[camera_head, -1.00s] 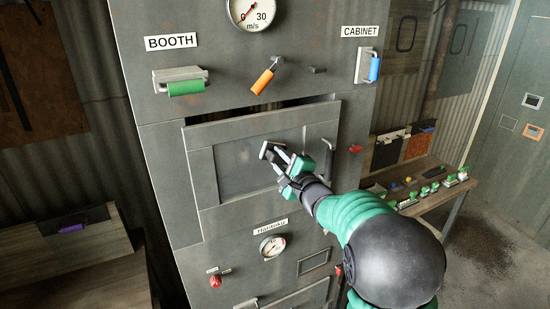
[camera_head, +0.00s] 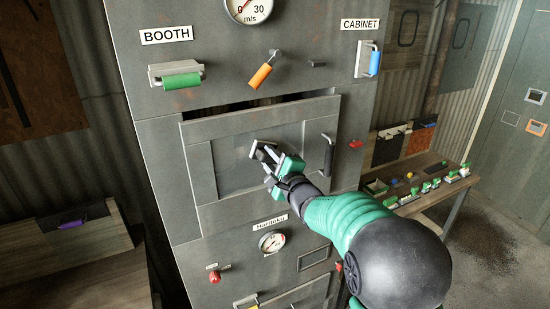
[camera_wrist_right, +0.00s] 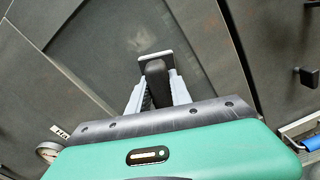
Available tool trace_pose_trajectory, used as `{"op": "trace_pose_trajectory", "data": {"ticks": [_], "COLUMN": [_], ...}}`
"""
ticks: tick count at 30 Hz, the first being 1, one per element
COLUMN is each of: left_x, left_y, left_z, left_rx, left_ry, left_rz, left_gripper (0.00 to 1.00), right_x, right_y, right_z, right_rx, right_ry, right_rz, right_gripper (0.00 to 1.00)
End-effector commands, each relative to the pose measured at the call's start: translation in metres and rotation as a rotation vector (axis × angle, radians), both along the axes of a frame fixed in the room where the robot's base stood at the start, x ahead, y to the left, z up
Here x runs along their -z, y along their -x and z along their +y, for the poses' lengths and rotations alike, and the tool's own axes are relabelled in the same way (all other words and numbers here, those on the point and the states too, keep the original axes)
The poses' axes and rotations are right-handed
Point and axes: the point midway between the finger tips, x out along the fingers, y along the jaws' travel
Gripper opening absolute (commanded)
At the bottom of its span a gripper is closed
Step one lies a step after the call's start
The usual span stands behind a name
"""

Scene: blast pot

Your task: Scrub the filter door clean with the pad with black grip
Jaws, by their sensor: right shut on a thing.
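The filter door (camera_head: 205,170) is a grey framed panel on the cabinet front with a recessed middle and a dark handle (camera_head: 328,155) at its right. A gap shows along its top edge. My right gripper (camera_head: 262,152) is in front of the recessed panel, shut on the pad's black grip (camera_wrist_right: 156,82). The pad (camera_wrist_right: 154,59) shows as a thin pale-edged plate beyond the fingers, facing the door. I cannot tell whether it touches the panel. A faint pale smudge (camera_wrist_right: 137,42) shows on the door in the right wrist view. My left gripper is not in view.
Above the door are a green handle (camera_head: 181,80), an orange lever (camera_head: 261,75) and a blue handle (camera_head: 374,63). A gauge (camera_head: 271,242) sits below. A bench (camera_head: 440,196) with several green-handled items stands at the right.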

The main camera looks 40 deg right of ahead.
Motion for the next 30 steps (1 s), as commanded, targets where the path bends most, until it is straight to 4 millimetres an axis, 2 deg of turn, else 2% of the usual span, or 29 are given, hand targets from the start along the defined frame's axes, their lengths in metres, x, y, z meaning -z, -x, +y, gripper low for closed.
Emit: {"op": "trace_pose_trajectory", "data": {"ticks": [13,30], "left_x": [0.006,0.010], "left_y": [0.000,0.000], "left_z": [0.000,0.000], "left_rx": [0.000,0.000], "left_ry": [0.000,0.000], "left_rz": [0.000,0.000], "left_gripper": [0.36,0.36], "right_x": [-0.004,-0.004], "right_y": [-0.007,-0.008], "right_z": [0.030,0.037], "right_rx": [-0.008,-0.004], "right_ry": [0.000,0.000], "right_rz": [-0.005,-0.005], "right_gripper": [0.00,0.00]}}
